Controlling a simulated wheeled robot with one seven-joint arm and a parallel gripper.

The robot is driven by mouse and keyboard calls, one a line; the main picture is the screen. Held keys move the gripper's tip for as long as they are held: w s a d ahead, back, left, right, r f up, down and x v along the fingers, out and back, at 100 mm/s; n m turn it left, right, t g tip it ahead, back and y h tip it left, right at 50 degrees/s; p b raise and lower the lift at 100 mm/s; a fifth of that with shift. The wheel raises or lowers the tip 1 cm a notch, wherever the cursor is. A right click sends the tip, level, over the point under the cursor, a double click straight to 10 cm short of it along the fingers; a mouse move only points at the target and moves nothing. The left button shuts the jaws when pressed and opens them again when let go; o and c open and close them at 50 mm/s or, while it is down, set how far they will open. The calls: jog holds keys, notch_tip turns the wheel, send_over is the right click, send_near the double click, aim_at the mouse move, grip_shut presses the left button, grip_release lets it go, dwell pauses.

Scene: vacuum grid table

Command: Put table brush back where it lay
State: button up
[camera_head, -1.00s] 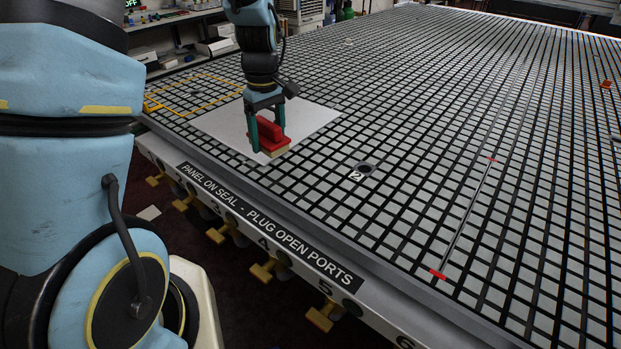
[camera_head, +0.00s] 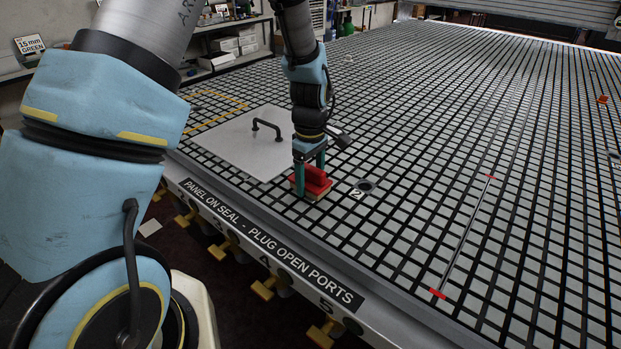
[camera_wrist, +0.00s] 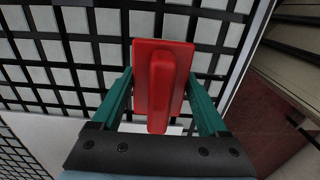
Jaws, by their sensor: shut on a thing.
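The table brush (camera_head: 312,183) has a red back with a raised red grip and a pale underside. My gripper (camera_head: 310,170) is shut on its grip, with one green finger on each side. In the wrist view the brush (camera_wrist: 160,80) sits between the fingers of my gripper (camera_wrist: 160,95), over the black-and-grey grid. The brush is at or just above the grid table (camera_head: 420,200), right of the pale panel; I cannot tell whether it touches.
The flat pale panel (camera_head: 235,145) with a black handle (camera_head: 266,127) lies left of the brush. A port marked 2 (camera_head: 365,186) is close on the right. The table's front edge (camera_head: 240,207) is near. A slot with red end marks (camera_head: 465,235) lies further right.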

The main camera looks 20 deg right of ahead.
aim_at(310, 167)
jog(key=shift+f, duration=0.4)
jog(key=shift+f, duration=0.1)
jog(key=o, duration=1.3)
jog(key=shift+o, duration=0.2)
notch_tip(310, 167, up, 12)
jog(key=b, duration=0.3)
jog(key=s+a+m, duration=0.2)
jog(key=a+m, duration=0.1)
jog(key=a, duration=1.2)
jog(key=s+a+m+t, duration=0.1)
jog(key=a+m, duration=0.3)
jog(key=a, duration=1.1)
jog(key=shift+s+f+t, duration=0.3)
jog(key=shift+s, duration=0.2)
